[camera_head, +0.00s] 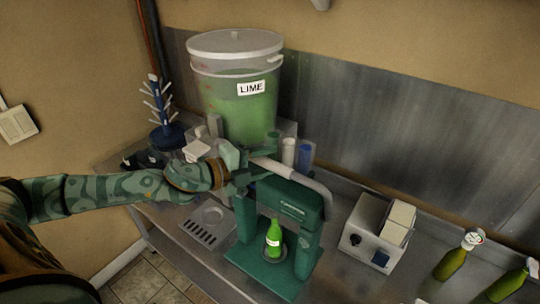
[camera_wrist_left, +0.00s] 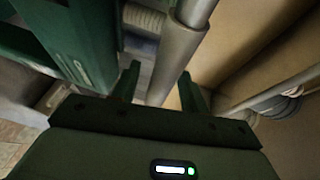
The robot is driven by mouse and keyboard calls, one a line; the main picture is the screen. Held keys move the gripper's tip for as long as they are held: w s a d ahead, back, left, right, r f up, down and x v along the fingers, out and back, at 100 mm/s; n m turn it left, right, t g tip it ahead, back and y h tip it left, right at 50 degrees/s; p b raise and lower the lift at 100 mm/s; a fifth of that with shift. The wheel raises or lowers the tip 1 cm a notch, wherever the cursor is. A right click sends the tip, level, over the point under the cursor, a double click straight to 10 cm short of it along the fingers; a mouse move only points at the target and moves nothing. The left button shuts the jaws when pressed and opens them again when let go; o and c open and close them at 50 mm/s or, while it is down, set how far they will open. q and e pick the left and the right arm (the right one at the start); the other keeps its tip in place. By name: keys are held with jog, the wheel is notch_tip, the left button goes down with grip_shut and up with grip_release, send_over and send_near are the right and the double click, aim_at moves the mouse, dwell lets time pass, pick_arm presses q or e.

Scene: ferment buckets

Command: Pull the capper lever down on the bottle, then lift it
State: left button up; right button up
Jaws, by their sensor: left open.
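The dark green bench capper (camera_head: 300,205) stands on the steel counter. Its grey lever (camera_head: 305,183) curves from the capper's right side up and back to the left. A green bottle (camera_head: 274,238) with a pale label stands upright on the capper's base, under the head. My left gripper (camera_head: 256,168) is at the lever's upper left end. In the left wrist view, my open left gripper (camera_wrist_left: 160,84) has a finger on each side of the grey lever (camera_wrist_left: 176,62); I cannot tell whether they touch it. My right gripper is out of view.
A lidded bucket labelled LIME (camera_head: 237,105) stands behind the capper. A drip tray (camera_head: 206,224) lies left of it. A white box (camera_head: 368,236) and green bottles (camera_head: 452,262) are to the right. A blue bottle tree (camera_head: 163,125) stands at the back left.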

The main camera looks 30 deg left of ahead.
pick_arm(q)
jog(key=shift+x, duration=0.85)
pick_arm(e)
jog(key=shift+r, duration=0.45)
pick_arm(q)
jog(key=shift+s, duration=0.1)
